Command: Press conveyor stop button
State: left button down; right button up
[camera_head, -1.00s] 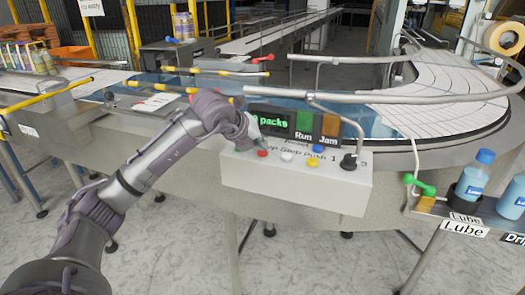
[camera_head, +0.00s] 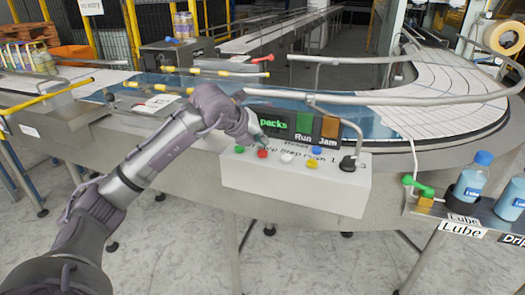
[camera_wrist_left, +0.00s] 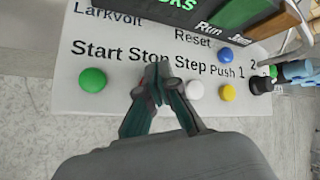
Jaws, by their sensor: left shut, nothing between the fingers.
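The white control box (camera_head: 295,190) carries a green button (camera_head: 239,149), a red button (camera_head: 262,153), a white button (camera_head: 287,158), a yellow button (camera_head: 313,163) and a blue button (camera_head: 317,149). My left gripper (camera_head: 260,136) is shut and empty, its tips just above and behind the red button. In the left wrist view the shut fingers (camera_wrist_left: 157,80) point at the panel under the "Stop" label, between the green button (camera_wrist_left: 93,80) and the white button (camera_wrist_left: 194,90). There the fingers hide the red button. I cannot tell whether they touch it. My right gripper is not in view.
A sign with "packs", "Run" and "Jam" (camera_head: 303,125) stands behind the buttons. A black knob (camera_head: 348,163) and a bent metal rail are at the box's right end. Blue bottles (camera_head: 473,176) stand on a shelf at the right. The conveyor (camera_head: 440,85) curves behind.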

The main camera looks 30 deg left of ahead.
aim_at(261, 152)
pick_arm(q)
jog(key=shift+r+p, duration=1.7)
jog(key=shift+r, duration=0.9)
jog(key=shift+f, duration=0.1)
